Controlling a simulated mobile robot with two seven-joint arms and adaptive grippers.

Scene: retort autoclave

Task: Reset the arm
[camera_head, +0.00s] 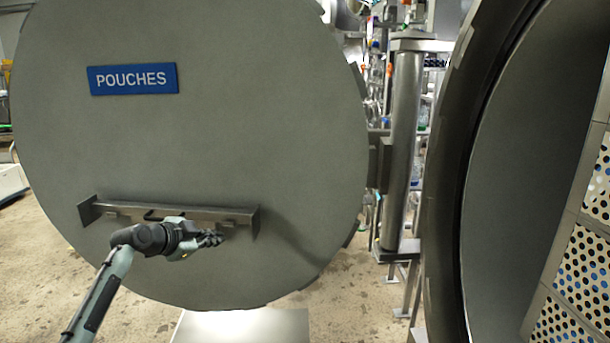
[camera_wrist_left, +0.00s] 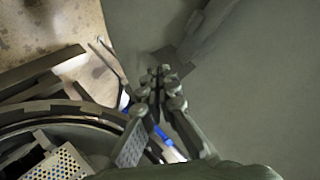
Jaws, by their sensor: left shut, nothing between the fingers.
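My left arm comes in from the lower left in the head view, and my left gripper (camera_head: 212,239) is in front of the large round grey door (camera_head: 260,120). The gripper is just below the right part of the door's horizontal metal handle bar (camera_head: 180,212). In the left wrist view, the gripper (camera_wrist_left: 161,72) has its fingers together with nothing between them, over the grey door surface (camera_wrist_left: 265,80). I cannot tell whether the fingertips touch the door. My right gripper is not in view.
The door stands open, with a blue POUCHES sign (camera_head: 133,79). The dark rim of the round chamber opening (camera_head: 447,200) is at the right, with perforated panels (camera_head: 580,270) inside. A hinge post (camera_head: 402,150) stands between. Speckled floor (camera_head: 40,270) shows at lower left.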

